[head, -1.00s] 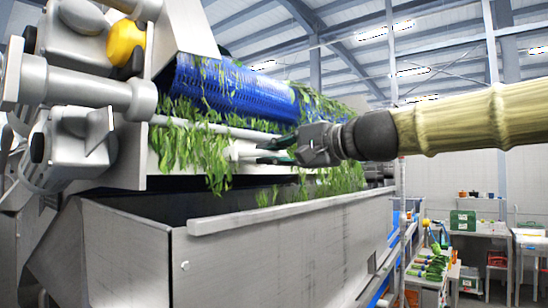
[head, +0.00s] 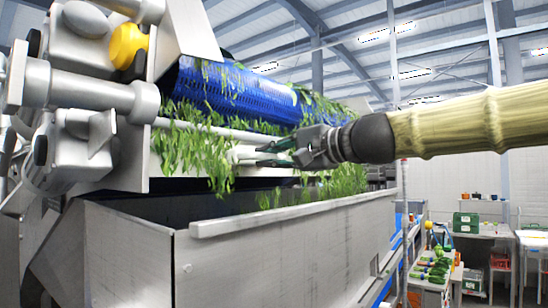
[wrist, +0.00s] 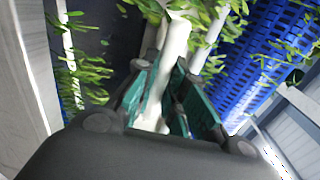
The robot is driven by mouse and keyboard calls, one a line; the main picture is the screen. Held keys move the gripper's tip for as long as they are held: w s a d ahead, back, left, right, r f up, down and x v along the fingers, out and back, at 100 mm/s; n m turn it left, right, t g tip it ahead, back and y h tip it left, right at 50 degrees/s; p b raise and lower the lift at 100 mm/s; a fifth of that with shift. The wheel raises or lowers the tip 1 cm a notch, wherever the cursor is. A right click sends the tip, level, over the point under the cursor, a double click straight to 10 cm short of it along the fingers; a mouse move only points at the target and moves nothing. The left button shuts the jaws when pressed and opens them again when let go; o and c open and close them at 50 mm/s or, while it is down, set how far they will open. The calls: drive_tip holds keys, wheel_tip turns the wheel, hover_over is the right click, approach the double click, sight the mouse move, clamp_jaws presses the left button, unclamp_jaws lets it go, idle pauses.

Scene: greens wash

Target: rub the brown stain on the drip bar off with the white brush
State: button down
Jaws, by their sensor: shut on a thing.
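My gripper (head: 278,154) reaches in from the right, in front of the drip bar below the blue belt. It is shut on the white brush (head: 243,153), whose head points left toward the hanging greens. In the wrist view the brush's white handle (wrist: 172,55) runs up between the green finger pads of my gripper (wrist: 168,92). The drip bar (head: 165,160) is a pale strip, partly covered by leaves. I see no brown stain; leaves, the brush or the gripper may hide it. I cannot tell whether the brush touches the bar.
The blue mesh belt (head: 225,92), strewn with green leaves, lies just above. A metal trough (head: 270,255) stands below. Pipes and a yellow knob (head: 127,46) are at the left. A bench with a green crate (head: 466,222) stands far right.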

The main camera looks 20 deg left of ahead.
sight(281, 156)
drive_tip(key=shift+w+a, duration=0.2)
drive_tip(key=shift+a, duration=0.35)
drive_tip(key=shift+w, duration=0.15)
drive_tip(key=shift+w+d+r+p, duration=0.1)
drive_tip(key=shift+w+d+p, duration=0.2)
drive_tip(key=shift+w, duration=0.35)
drive_tip(key=shift+w+d+p, duration=0.25)
drive_tip(key=shift+w+d, duration=0.05)
drive_tip(key=shift+w, duration=0.3)
drive_tip(key=w+d+p, duration=0.4)
drive_tip(key=w+p, duration=0.1)
drive_tip(key=w, duration=0.8)
drive_tip(key=shift+d, duration=0.2)
idle(0.9)
drive_tip(key=shift+s, duration=0.1)
drive_tip(key=s+a+b, duration=0.3)
drive_tip(key=s+b, duration=0.1)
drive_tip(key=s, duration=0.5)
drive_tip(key=shift+s+a, duration=0.2)
drive_tip(key=shift+s, duration=0.05)
idle(0.9)
drive_tip(key=shift+s+b, duration=0.1)
drive_tip(key=shift+b, duration=0.2)
